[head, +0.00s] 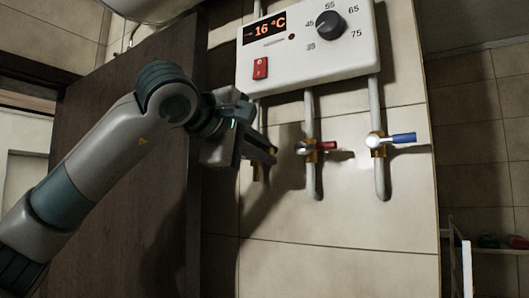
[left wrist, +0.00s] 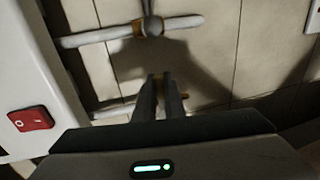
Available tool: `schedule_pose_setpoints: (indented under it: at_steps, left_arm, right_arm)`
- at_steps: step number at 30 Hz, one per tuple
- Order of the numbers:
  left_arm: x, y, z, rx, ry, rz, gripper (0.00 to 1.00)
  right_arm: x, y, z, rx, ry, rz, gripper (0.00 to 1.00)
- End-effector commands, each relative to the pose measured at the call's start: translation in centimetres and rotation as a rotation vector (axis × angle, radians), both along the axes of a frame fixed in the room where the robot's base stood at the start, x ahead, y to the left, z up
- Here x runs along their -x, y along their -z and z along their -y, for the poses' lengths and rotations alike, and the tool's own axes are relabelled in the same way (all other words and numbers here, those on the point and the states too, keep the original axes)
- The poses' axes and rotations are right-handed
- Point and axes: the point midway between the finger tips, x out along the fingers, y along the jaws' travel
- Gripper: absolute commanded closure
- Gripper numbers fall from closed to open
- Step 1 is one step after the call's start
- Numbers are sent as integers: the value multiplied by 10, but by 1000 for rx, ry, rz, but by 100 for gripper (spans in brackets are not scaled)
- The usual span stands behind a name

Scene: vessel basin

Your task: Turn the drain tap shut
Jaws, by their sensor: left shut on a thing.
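The drain tap (head: 256,172) sits on the leftmost pipe under the white heater, and only a bit of its brass body shows behind my gripper. My left gripper (head: 268,153) is at this tap, shut on its handle, which the fingers hide. In the left wrist view the two fingers of my left gripper (left wrist: 161,80) are close together in front of the pipe (left wrist: 112,112). Some brass (left wrist: 186,109) shows just beside them. How far the handle is turned cannot be told. My right gripper is not in view.
The heater (head: 310,75) shows 16 °C, with a dark knob (head: 328,24) and a red switch (head: 260,68). Right of the drain tap are a red-handled tap (head: 326,146) and a blue-handled tap (head: 403,138). A dark door (head: 125,220) stands left. The tiled wall below is clear.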

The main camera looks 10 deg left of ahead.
Motion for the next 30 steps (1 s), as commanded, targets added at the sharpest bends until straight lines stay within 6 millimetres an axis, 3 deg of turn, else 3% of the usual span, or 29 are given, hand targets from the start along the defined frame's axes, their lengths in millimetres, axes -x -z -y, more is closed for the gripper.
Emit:
schedule_pose_setpoints:
  at_steps: [15, 16, 18, 30]
  left_arm:
    - [0, 3, 0, -27, 0, 7, 100]
    - [0, 3, 0, -26, 0, 6, 83]
    - [0, 3, 0, -26, 0, 6, 72]
    - [1, 1, 0, -23, 1, 7, 72]
  right_arm:
    - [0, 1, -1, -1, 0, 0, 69]
    - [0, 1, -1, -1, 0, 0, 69]
    - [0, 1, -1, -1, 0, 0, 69]
    - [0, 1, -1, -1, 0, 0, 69]
